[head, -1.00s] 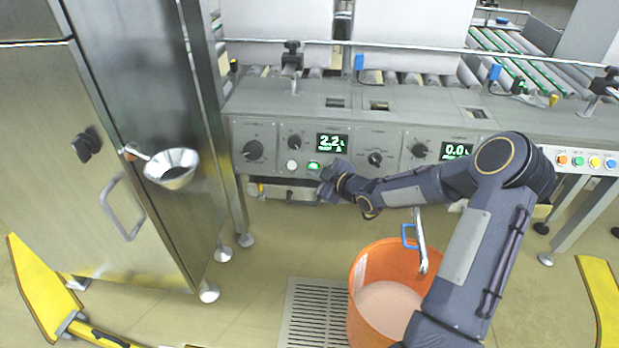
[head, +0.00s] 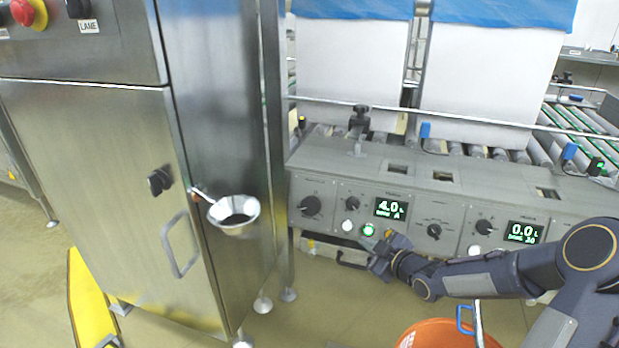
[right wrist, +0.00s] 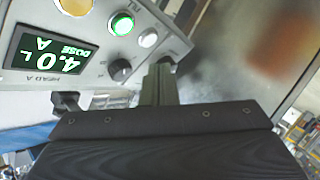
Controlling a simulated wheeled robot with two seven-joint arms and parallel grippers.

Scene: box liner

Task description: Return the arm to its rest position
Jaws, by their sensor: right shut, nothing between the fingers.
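My right arm reaches in from the right of the head view, and its gripper (head: 372,245) is just in front of the dosing panel (head: 410,218), close below the lit green button (head: 368,230). The gripper is shut and empty. In the right wrist view the shut fingers (right wrist: 162,78) point at the panel edge, and the green button (right wrist: 122,23) shows uncovered to their left. The head A display (head: 390,208) reads 4.0; it also shows in the right wrist view (right wrist: 56,50). My left gripper is not in view.
An orange bucket (head: 440,334) stands on the floor below my right forearm. White lined boxes (head: 490,85) with blue liners stand on the roller conveyor behind the panel.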

